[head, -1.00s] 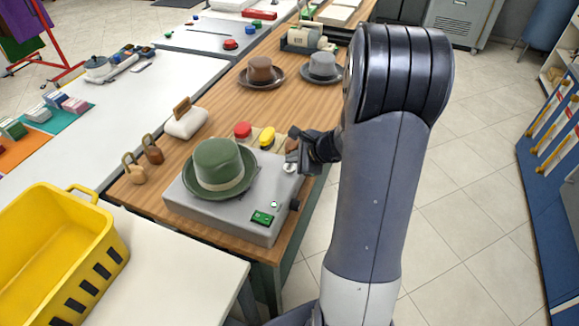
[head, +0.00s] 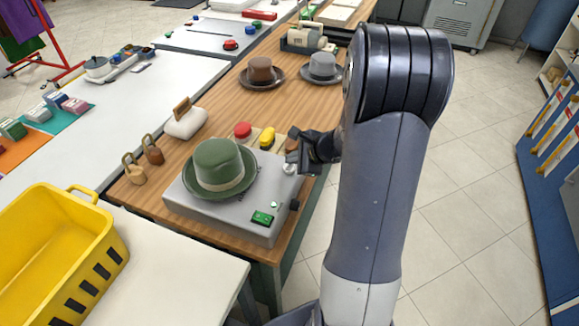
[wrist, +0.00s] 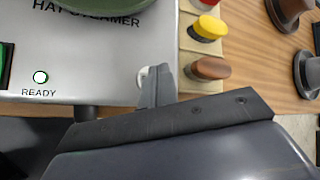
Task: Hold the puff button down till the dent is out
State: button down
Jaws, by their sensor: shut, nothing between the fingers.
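The grey hat steamer (head: 232,212) sits on the wooden table, with a green hat (head: 218,165) resting on it. A round whitish button (head: 289,168), which I take for the puff button, is at the steamer's right corner. My gripper (head: 294,158) is shut and empty, its fingertips at this button. In the wrist view the fingers (wrist: 158,82) partly hide the button (wrist: 142,76); I cannot tell if it is pressed. No dent is clear on the hat's visible side.
Red (head: 243,130), yellow (head: 267,137) and brown-topped (wrist: 211,68) pieces stand behind the steamer, close to my gripper. Brown (head: 260,71) and grey (head: 322,67) hats stand farther back. A yellow basket (head: 60,250) is at the left. Floor is open to the right.

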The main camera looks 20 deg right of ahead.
aim_at(293, 169)
jog(key=shift+f, duration=0.1)
dwell(0.4)
jog(key=shift+f+b, duration=0.35)
jog(key=shift+b, duration=0.25)
jog(key=shift+f+b, duration=0.5)
dwell(0.5)
dwell(2.3)
jog(key=shift+r+p, duration=0.65)
jog(key=shift+r, duration=0.3)
notch_tip(293, 169, up, 5)
jog(key=p, duration=0.4)
jog(key=shift+a, duration=0.1)
